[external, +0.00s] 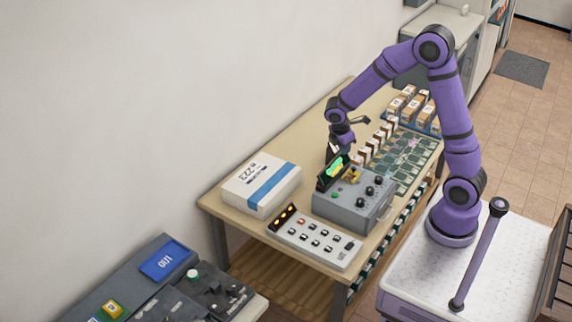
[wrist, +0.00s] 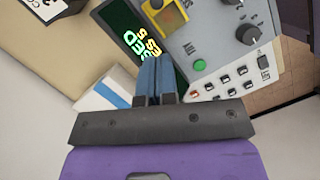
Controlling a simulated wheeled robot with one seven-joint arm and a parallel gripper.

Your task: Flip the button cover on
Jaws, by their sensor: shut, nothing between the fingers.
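The grey control box (external: 352,205) stands on the wooden table. A small yellow button cover (external: 353,176) sits on its top, behind the black knobs. In the wrist view the yellow cover (wrist: 170,18) is at the top edge and partly cut off, so I cannot tell how far it is raised. A green button (wrist: 199,65) is on the same panel. My gripper (external: 334,150) is above the back left of the box, by the lit display. In the wrist view its fingers (wrist: 155,58) are shut and empty, pointing toward the cover and apart from it in the picture.
A dark display (external: 333,171) with green digits rises at the box's back. A white parcel with a blue band (external: 262,185) lies to the left. A white keypad panel (external: 315,238) is in front. Boards and small boxes (external: 400,155) fill the table behind.

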